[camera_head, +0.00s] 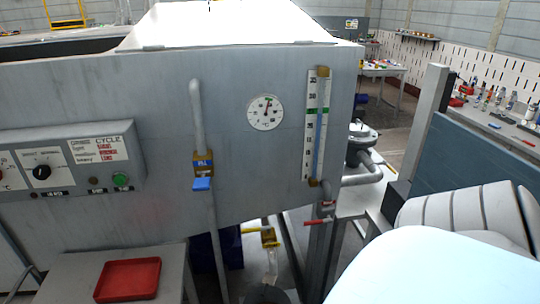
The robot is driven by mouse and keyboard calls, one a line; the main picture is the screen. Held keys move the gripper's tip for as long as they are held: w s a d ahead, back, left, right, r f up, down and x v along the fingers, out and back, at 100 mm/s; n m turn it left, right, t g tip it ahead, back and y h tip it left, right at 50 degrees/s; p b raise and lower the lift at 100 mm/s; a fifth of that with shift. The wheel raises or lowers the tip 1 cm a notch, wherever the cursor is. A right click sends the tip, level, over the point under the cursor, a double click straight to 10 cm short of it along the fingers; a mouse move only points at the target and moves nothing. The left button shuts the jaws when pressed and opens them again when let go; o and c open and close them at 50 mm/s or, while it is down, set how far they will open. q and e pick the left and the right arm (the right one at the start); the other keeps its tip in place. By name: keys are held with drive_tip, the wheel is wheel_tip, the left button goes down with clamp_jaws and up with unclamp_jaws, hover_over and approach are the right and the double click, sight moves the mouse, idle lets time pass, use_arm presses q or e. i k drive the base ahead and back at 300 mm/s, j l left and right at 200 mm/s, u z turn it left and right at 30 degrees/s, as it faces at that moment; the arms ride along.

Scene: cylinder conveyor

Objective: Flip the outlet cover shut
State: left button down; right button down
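No part in view can be named with certainty as the outlet cover. A large grey metal tank (100,90) fills the left and middle, with a bright white sloping panel (225,25) on its top. A pipe on the tank's front carries a brass valve with a blue handle (202,184). A smaller valve with a red handle (318,221) sits at the tank's lower right corner. Below it is a brass valve with a yellow handle (268,238). Neither of my grippers shows in this view.
A control box (80,160), a round dial (265,112) and a level gauge (316,125) are on the tank front. A red tray (128,279) lies on a side table. A smooth pale surface (440,275) blocks the lower right, before a ribbed grey part (460,217).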

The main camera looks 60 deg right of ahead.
sight(268, 279)
drive_tip(key=z, duration=0.45)
drive_tip(key=l+z, duration=0.15)
drive_tip(key=z, duration=0.7)
drive_tip(key=i+l+z, duration=0.1)
drive_tip(key=z, duration=0.75)
drive_tip(key=l+z, duration=0.1)
drive_tip(key=z, duration=0.35)
drive_tip(key=i+j, duration=0.05)
